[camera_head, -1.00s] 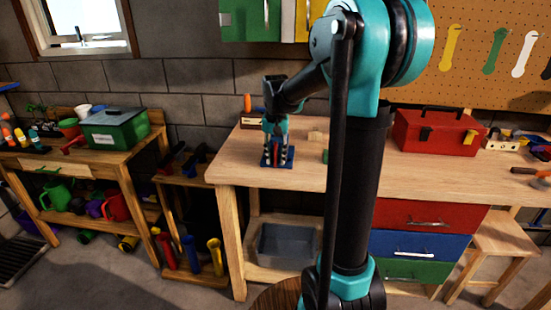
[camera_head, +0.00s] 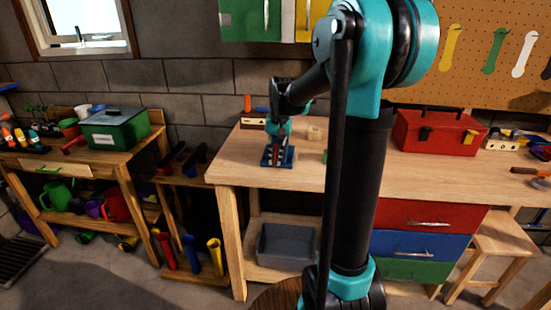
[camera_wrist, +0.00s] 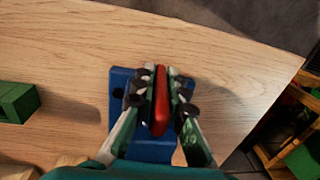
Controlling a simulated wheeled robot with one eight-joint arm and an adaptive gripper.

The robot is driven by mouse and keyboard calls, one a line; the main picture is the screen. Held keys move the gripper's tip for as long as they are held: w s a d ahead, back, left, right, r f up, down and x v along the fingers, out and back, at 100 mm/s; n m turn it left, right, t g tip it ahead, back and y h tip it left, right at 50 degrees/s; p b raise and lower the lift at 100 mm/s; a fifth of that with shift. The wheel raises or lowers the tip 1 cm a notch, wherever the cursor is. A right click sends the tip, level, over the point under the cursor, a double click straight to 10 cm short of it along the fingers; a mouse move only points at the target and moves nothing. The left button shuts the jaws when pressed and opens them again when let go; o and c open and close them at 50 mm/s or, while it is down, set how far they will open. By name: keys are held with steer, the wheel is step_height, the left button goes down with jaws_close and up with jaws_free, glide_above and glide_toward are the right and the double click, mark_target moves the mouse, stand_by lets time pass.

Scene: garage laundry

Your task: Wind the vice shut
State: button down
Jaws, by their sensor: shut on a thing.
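The vice (camera_head: 290,156) has a blue base and sits near the front left corner of the workbench. In the wrist view its blue base (camera_wrist: 123,92) lies on the wood below my gripper. A long red part (camera_wrist: 160,100), which looks like the vice's handle, stands between my fingers. My gripper (camera_wrist: 160,88) is shut on it from above, with a finger on each side. In the head view my gripper (camera_head: 276,140) points down onto the vice. My fingers hide much of the vice, so I cannot tell how its jaws stand.
A green block (camera_wrist: 18,101) lies left in the wrist view. A grey bin (camera_head: 287,246) stands on the shelf below.

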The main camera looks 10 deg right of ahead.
steer(key=shift+a+t+y, duration=0.1)
steer(key=shift+t+y, duration=0.3)
steer(key=shift+y, duration=0.9)
steer(key=c, duration=1.6)
jaws_free()
steer(key=shift+o, duration=0.2)
